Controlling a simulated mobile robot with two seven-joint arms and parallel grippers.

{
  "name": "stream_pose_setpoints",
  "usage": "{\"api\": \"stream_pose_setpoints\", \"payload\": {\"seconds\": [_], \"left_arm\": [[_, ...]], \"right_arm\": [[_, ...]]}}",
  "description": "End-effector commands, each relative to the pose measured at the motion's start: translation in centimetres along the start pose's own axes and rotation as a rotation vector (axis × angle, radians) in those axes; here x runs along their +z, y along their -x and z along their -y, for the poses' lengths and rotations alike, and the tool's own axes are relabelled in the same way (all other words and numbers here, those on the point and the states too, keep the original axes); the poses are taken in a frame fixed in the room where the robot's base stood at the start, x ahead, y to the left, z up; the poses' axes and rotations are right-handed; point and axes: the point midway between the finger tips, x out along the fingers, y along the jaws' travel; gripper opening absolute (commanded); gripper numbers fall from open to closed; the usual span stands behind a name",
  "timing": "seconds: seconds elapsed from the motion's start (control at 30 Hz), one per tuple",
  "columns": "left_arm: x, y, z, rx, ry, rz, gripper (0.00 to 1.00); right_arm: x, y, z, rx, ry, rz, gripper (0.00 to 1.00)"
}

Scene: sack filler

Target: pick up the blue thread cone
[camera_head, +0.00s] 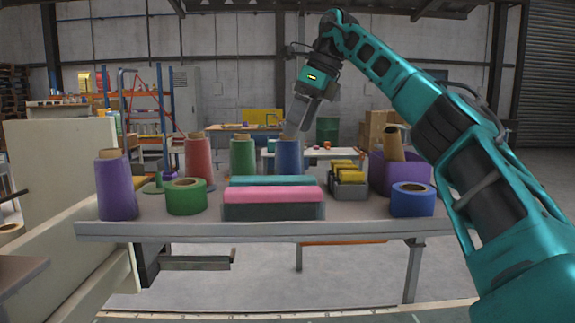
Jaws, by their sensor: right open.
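The blue thread cone (289,158) stands upright near the back of the grey table, between the green cone and the yellow-topped items. Its lower part is partly hidden by the boxes in front. My right gripper (299,124) is open and points down at the top of the blue cone, its fingers overlapping the cone's tip in the picture. I cannot tell whether the fingers touch it. My left gripper is not in view.
On the table (150,231) stand a purple cone (116,190), a red cone (198,160), a green cone (243,157), green tape (186,197), blue tape (412,200), a pink-topped box (273,203), a grey tray (350,188) and a purple container (398,172).

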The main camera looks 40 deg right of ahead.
Motion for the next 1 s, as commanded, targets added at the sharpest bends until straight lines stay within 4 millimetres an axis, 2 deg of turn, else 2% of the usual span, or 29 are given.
{"api": "stream_pose_setpoints", "payload": {"seconds": [0.23, 0.5, 0.83, 1.0], "left_arm": [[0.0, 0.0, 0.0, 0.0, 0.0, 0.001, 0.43], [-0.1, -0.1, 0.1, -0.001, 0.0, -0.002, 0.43], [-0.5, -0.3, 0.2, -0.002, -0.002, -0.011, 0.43], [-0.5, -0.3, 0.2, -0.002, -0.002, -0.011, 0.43]], "right_arm": [[0.0, -1.9, -0.1, 0.0, 0.0, -0.002, 0.85], [0.2, -5.7, -0.5, 0.0, -0.002, -0.002, 0.85], [0.3, -6.4, -0.5, 0.0, -0.002, 0.001, 0.85], [0.3, -6.4, -0.5, 0.0, -0.002, 0.001, 0.68]]}}
